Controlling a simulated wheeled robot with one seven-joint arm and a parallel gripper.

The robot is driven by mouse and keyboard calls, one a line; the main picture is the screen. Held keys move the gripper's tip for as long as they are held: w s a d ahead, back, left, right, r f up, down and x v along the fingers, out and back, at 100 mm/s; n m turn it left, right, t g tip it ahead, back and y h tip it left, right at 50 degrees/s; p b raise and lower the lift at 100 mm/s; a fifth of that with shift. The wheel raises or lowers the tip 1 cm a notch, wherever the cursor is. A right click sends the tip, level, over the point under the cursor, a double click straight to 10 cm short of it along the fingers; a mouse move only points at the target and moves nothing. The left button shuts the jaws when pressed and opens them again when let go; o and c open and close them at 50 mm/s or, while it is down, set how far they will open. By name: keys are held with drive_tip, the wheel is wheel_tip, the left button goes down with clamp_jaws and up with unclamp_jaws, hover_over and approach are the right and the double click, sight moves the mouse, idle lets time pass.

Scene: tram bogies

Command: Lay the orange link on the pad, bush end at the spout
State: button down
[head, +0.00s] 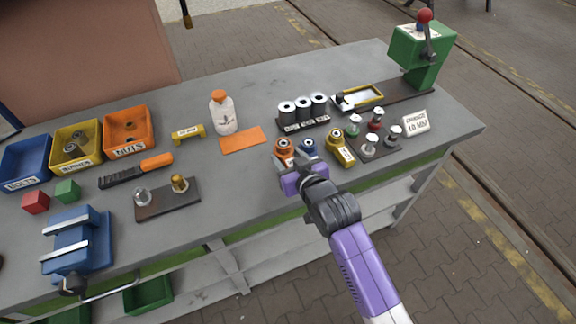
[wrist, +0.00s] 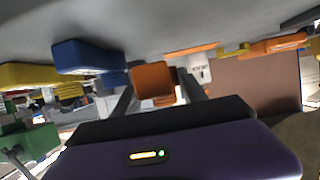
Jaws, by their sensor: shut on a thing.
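The orange link (head: 284,147) is near the front right of the bench, its round bush end up in the head view. My gripper (head: 290,168) is shut on it from the front side; the orange link (wrist: 153,80) shows between the two fingers in the wrist view. My gripper hides its lower part, and I cannot tell whether it touches the bench. A flat orange pad (head: 242,139) lies to its left, beside a white bottle (head: 224,115) with an orange cap. A yellow-framed pale plate (head: 362,96) lies before the green press; I cannot make out a spout.
The blue link (head: 308,147) and yellow link (head: 341,150) stand close on the right of my gripper. Black-and-white rolls (head: 303,109) stand behind. Several small knobbed parts (head: 370,145) and a white sign (head: 416,121) are farther right.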

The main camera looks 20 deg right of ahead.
drive_tip(key=shift+f, duration=1.9)
drive_tip(key=shift+f, duration=0.1)
drive_tip(key=c, duration=0.6)
unclamp_jaws()
drive_tip(key=shift+f, duration=0.15)
drive_tip(key=shift+c, duration=0.2)
drive_tip(key=shift+s+r, duration=0.15)
drive_tip(key=shift+r, duration=0.05)
drive_tip(key=b+v, duration=0.1)
drive_tip(key=v, duration=1)
drive_tip(key=shift+s+r, duration=0.25)
drive_tip(key=shift+s, duration=0.1)
